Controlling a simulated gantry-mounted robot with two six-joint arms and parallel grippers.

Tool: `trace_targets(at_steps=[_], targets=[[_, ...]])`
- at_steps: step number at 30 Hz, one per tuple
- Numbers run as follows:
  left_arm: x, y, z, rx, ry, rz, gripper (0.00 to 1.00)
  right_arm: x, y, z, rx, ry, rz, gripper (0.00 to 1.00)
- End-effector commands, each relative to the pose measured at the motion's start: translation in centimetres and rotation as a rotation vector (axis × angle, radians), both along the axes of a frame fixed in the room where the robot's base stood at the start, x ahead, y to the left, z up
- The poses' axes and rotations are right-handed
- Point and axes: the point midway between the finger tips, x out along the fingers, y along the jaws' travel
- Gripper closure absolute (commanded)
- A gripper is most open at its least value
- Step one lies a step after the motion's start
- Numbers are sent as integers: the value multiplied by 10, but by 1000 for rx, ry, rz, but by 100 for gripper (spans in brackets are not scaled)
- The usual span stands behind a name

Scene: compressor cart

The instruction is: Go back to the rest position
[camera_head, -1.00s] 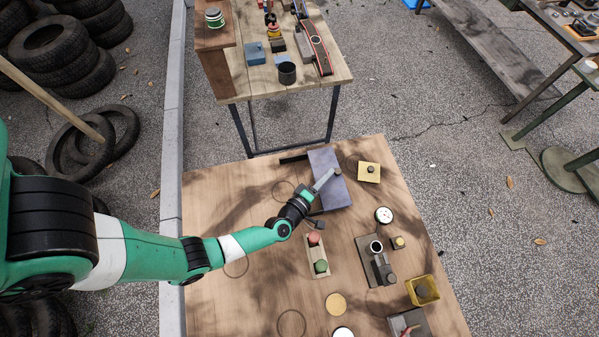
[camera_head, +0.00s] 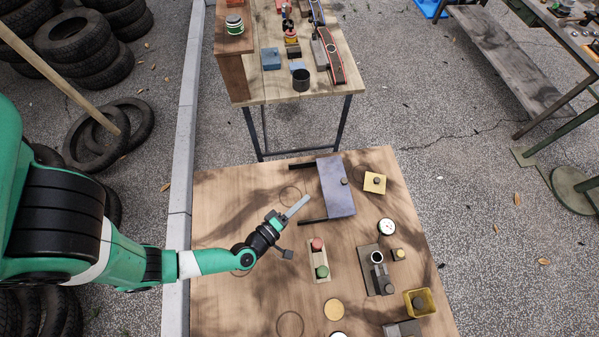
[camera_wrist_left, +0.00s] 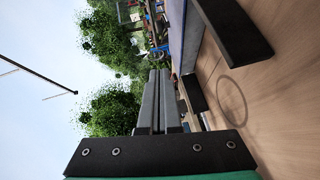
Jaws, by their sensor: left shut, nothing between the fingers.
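My left gripper (camera_head: 297,206) is shut and empty above the wooden table, to the left of the purple-grey panel. In the left wrist view its two fingers (camera_wrist_left: 158,100) lie together with nothing between them. The purple-grey panel (camera_head: 334,190) has a small dark knob and two black bars reaching out to its left. The gripper is apart from the panel. My right gripper is not in view.
The wooden table (camera_head: 225,192) holds a red and green button board (camera_head: 319,260), a yellow block (camera_head: 375,183), a white gauge (camera_head: 387,227), a grey fixture (camera_head: 375,270) and a yellow box (camera_head: 420,302). The table's left part is mostly clear.

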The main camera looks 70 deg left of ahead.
Motion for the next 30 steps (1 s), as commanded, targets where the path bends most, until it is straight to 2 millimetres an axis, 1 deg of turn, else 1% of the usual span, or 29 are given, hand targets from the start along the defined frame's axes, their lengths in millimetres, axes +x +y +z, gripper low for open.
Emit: trace_targets(at_steps=[4,15,17,20,23,24,26,27,29,30], targets=[[-7,-3,1,1,0,1,100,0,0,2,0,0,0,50],[-7,-2,1,0,-2,5,100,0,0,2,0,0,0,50],[-1,-1,5,-2,-15,8,100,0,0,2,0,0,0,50],[27,-3,25,-13,-78,19,100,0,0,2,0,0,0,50],[70,-5,72,-31,-205,32,100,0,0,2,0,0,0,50],[88,-6,98,-32,-269,35,100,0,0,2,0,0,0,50],[114,-9,142,-27,-372,30,100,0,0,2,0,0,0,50],[129,-12,173,-20,-439,19,100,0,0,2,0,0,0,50],[149,-18,223,0,-536,-5,100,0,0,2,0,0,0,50],[159,-22,257,21,-600,-24,100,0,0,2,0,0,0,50]])
